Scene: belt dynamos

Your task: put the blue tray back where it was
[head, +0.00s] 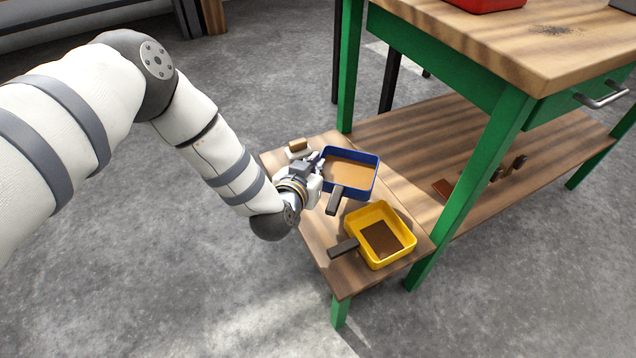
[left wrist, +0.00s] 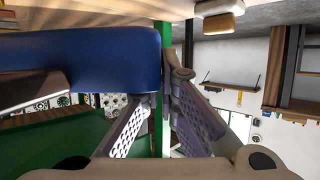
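The blue tray (head: 376,178) is at the far end of the low wooden side shelf. It has a tan bottom inside and a dark handle toward the front. My left gripper (head: 318,165) is at its left wall. In the left wrist view the blue wall (left wrist: 85,60) fills the upper left. The left gripper's fingertips (left wrist: 164,88) are close together there; one tip is partly behind the wall and the other is just beside its edge. Whether they pinch the wall is unclear. My right gripper is not in view.
A yellow tray (head: 408,238) with a dark handle stands nearer on the same shelf (head: 345,282). A small brown and cream object (head: 298,147) lies beyond my gripper. The green-legged workbench (head: 470,190) rises to the right, with a red container (head: 485,4) on top.

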